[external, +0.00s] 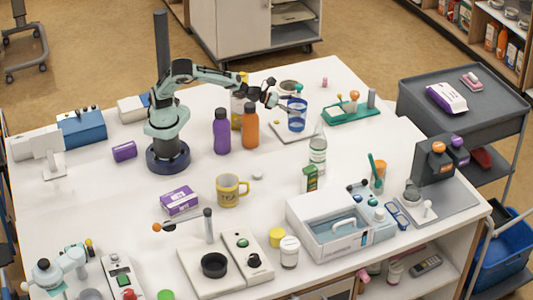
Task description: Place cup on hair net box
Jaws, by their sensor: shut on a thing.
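A clear blue cup (297,116) is upright at the back middle of the table, above or on a pale flat plate (311,135); I cannot tell whether it touches. My gripper (279,101) is at the cup's left side near the rim and is shut on it. The fingertips are small and partly hidden against the cup. A small purple-and-white box (180,201), probably the hair net box, lies on the table at front left of my arm's base. Its lettering is too small to read.
A purple bottle (222,132) and an orange bottle (250,128) stand left of the cup. A yellow mug (229,190) stands right of the purple-and-white box. A green rack (350,111) is to the cup's right. The table between the orange bottle and clear jar (318,150) is mostly free.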

